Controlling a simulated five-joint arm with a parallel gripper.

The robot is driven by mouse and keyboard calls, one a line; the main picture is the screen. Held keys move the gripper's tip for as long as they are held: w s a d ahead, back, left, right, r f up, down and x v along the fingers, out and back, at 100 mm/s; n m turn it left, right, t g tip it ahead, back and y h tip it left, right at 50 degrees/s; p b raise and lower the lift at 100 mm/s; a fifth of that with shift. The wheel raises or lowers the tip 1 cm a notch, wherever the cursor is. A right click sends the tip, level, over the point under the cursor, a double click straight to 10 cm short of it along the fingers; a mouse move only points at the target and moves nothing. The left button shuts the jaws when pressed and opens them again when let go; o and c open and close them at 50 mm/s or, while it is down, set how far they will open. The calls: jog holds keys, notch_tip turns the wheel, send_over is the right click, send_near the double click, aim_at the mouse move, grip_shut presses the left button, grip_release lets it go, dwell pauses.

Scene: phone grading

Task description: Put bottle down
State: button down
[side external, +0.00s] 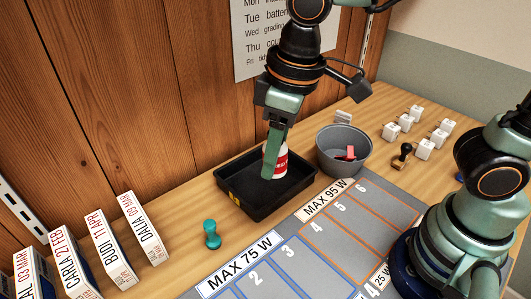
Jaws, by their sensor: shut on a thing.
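A white bottle with a red label (281,163) stands about upright in or just above the black tray (234,207). My gripper (273,158) points down over the tray and is shut on the bottle. A green finger covers the bottle's left part. I cannot tell whether the bottle's base touches the tray floor.
A grey bowl (331,165) with a red item stands right of the tray. A teal stamp-like piece (211,235) stands in front-left. A numbered grey mat (290,258) lies in front. Labelled boxes (107,240) stand at left; white chargers (424,148) and a stamp (402,157) are at right.

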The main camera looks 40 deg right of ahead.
jog(key=s+d+f, duration=0.1)
jog(key=s+d, duration=0.1)
jog(key=d, duration=0.1)
send_over(283, 241)
jog(key=f, duration=1.5)
jog(key=shift+s+d, duration=0.3)
jog(key=shift+f, duration=2.55)
jog(key=shift+c, duration=1.9)
grip_release()
jog(key=shift+f, duration=0.1)
